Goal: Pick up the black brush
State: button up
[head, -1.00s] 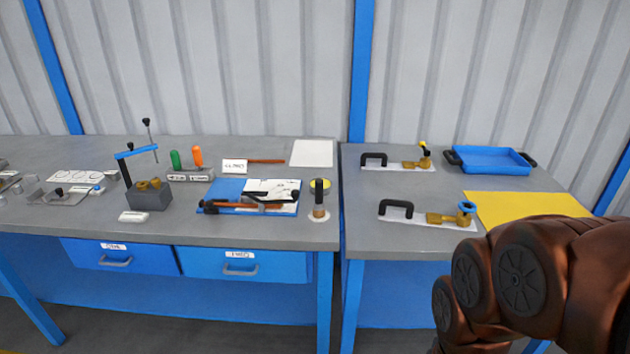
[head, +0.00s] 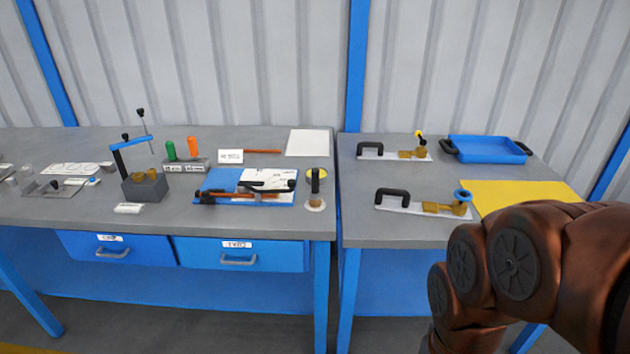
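A dark, upright piece that looks like the black brush (head: 315,180) stands near the right front corner of the left table. Its black upper part shows above a small pale round base (head: 315,205). It is small in the head view, so bristles cannot be made out clearly. My gripper is out of view. Only brown links of my arm show at the lower right, in front of the right table and well to the right of the brush.
Left of the brush lies a blue board (head: 215,181) with papers and brown-handled tools. A yellow round piece (head: 323,174) sits behind it. A narrow gap separates the tables.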

aim_at(315, 195)
jog(key=z, duration=0.45)
jog(key=i, duration=0.4)
jog(key=u, duration=2.15)
